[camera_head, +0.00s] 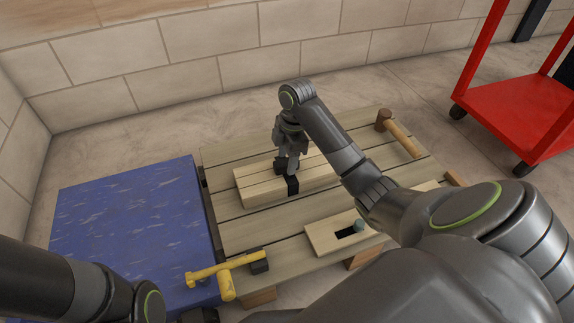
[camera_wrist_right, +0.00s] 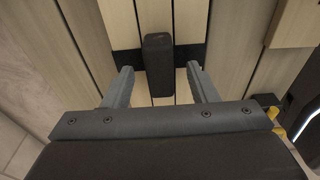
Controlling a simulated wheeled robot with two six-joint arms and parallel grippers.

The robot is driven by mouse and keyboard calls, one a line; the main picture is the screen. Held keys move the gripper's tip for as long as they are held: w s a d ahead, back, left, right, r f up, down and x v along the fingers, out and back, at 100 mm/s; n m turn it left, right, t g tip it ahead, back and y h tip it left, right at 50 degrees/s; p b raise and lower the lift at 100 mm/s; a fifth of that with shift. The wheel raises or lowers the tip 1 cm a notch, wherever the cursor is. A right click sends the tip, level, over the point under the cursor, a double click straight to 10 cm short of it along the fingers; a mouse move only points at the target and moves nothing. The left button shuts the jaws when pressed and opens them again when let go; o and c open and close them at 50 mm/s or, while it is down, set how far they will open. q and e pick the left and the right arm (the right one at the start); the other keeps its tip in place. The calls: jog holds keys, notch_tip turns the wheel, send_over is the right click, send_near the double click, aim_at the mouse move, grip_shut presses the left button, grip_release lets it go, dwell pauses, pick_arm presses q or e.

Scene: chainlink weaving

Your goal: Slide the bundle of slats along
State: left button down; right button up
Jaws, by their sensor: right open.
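The bundle of slats (camera_head: 258,187) is a stack of pale wooden strips lying flat on the slatted wooden table (camera_head: 240,235). A black strap (camera_head: 293,186) crosses it, with an upright black block at its middle. In the right wrist view the block (camera_wrist_right: 158,62) stands between the fingers of my right gripper (camera_wrist_right: 159,72), with a gap on each side. My right gripper (camera_head: 285,168) is open, pointing down over the bundle in the head view. My arm hides part of the bundle's right end. My left arm shows at the lower left; its gripper is out of view.
A wooden mallet (camera_head: 402,138) lies at the table's back right. A pale slotted board (camera_head: 322,236) with a grey-green peg is in front. A yellow clamp (camera_head: 226,274) sits at the front left edge. A blue block (camera_head: 130,230) adjoins the left side; a red cart (camera_head: 530,110) stands right.

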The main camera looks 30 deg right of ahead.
jog(key=shift+f, duration=0.45)
grip_shut()
jog(key=shift+r, duration=0.1)
